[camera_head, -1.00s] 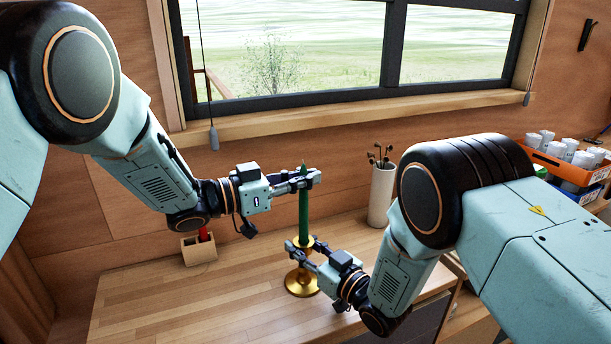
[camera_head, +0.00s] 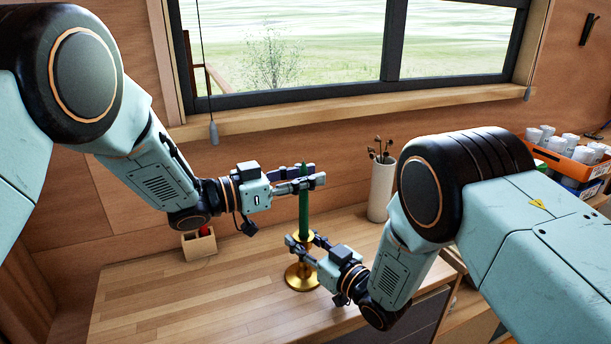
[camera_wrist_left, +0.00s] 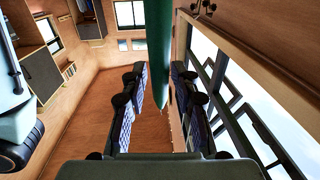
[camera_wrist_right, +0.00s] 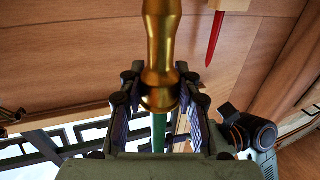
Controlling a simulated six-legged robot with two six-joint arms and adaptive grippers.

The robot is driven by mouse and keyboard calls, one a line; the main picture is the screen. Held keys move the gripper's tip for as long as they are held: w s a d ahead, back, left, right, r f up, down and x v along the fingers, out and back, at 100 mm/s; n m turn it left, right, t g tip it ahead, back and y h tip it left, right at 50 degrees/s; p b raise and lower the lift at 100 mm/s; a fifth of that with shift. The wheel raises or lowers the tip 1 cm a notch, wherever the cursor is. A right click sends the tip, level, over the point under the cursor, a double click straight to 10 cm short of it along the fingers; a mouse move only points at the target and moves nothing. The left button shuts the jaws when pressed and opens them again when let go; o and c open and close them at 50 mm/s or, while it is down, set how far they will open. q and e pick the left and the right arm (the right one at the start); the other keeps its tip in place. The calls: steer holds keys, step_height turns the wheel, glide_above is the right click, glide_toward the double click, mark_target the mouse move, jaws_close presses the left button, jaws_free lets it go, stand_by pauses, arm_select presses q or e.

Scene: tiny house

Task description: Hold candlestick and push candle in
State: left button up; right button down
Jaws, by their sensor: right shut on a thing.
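The gold candlestick (camera_head: 301,278) stands on the wooden worktop with the green candle (camera_head: 303,212) upright at its top. How deep the candle sits is hidden. My right gripper (camera_head: 304,243) is shut on the upper part of the candlestick, which also shows in the right wrist view (camera_wrist_right: 161,45), with the green candle (camera_wrist_right: 158,132) beyond it. My left gripper (camera_head: 301,178) is open, its fingers on either side of the candle near the tip. In the left wrist view the candle (camera_wrist_left: 160,40) is nearer the right-hand finger.
A wooden box (camera_head: 199,244) with a red item (camera_head: 205,231) stands behind left. A white cylinder (camera_head: 380,192) holding dark sticks stands behind right. An orange crate (camera_head: 560,163) with white rolls is at far right. The worktop's left part (camera_head: 170,300) is clear.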

arm_select(q)
steer(key=shift+o, duration=0.5)
steer(key=v, duration=1.2)
arm_select(e)
steer(key=c, duration=0.9)
jaws_free()
steer(key=shift+o, duration=0.2)
